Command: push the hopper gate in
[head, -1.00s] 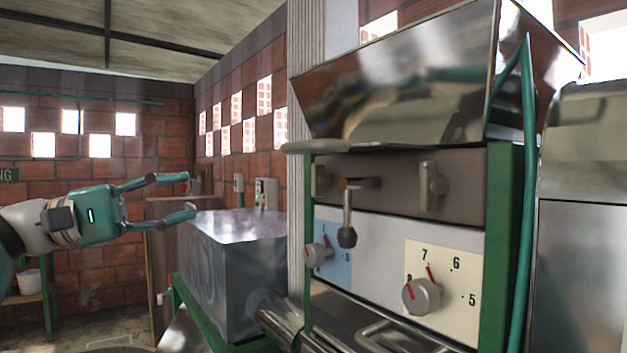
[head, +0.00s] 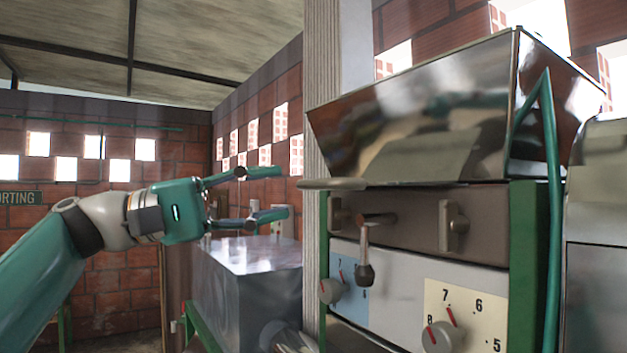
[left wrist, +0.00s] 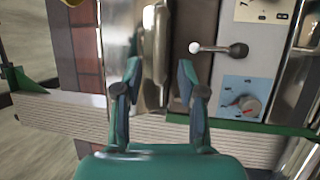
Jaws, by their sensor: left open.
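The hopper (head: 410,115) is a shiny metal bin on top of the machine at the right of the head view. The hopper gate (head: 335,184) is a flat metal plate with a rounded end, sticking out to the left beneath the hopper. In the left wrist view the gate (left wrist: 156,40) runs down the picture, ahead of and between the fingers. My left gripper (head: 284,191) is open, its fingertips just left of the gate's end at about its height. I cannot tell whether they touch. The fingers also show in the left wrist view (left wrist: 159,68). My right gripper is not in view.
A lever with a dark ball (head: 365,272) hangs below the hopper, beside a red-marked dial (head: 331,291). A ribbed pale post (head: 323,100) stands behind the gate. A metal box (head: 245,262) is below my left gripper.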

